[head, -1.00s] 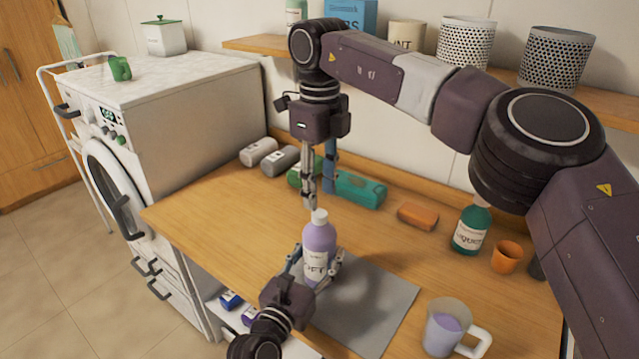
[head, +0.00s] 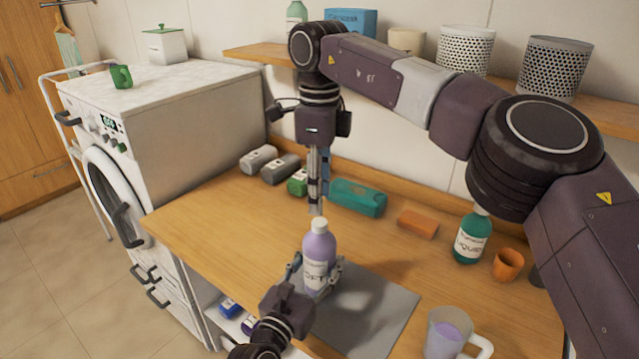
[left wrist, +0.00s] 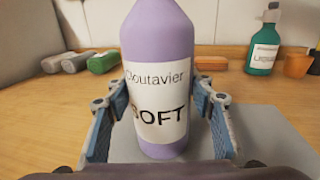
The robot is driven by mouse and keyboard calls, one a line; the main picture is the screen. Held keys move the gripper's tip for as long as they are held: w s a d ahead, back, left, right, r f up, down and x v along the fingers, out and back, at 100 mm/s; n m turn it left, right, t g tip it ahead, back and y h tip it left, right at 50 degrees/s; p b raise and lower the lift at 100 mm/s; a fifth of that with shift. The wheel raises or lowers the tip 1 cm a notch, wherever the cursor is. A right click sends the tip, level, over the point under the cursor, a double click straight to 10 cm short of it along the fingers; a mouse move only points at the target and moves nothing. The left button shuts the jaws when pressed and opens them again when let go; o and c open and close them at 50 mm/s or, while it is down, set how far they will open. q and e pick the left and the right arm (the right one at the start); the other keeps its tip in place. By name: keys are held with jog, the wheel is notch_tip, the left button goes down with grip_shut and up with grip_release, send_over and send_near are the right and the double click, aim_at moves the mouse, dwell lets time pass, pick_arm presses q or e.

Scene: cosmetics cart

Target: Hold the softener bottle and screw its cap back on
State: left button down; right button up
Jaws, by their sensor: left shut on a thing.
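The lilac softener bottle (head: 318,263) stands upright over the grey mat (head: 365,310). It also shows close up in the left wrist view (left wrist: 155,65), with its top out of frame. Its white cap (head: 319,226) sits at the top of the neck; I cannot tell how tightly it is seated. My left gripper (head: 318,285) is shut around the lower bottle, with one finger on each side in the left wrist view (left wrist: 160,120). My right gripper (head: 316,210) points straight down just above the cap. Its fingers are seen edge-on, so their opening is unclear.
Behind the bottle lie a teal pack (head: 358,198), an orange block (head: 418,223) and grey containers (head: 280,169). A green bottle (head: 471,240) and an orange cup (head: 508,264) stand at right. A mug (head: 444,335) is at front right. The wooden counter (head: 215,218) is clear at left.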

aim_at(320, 221)
notch_tip(320, 221, down, 6)
jog(key=shift+f, duration=0.1)
dwell(0.4)
grip_shut()
jog(key=shift+o, duration=0.7)
grip_release()
notch_tip(320, 221, up, 12)
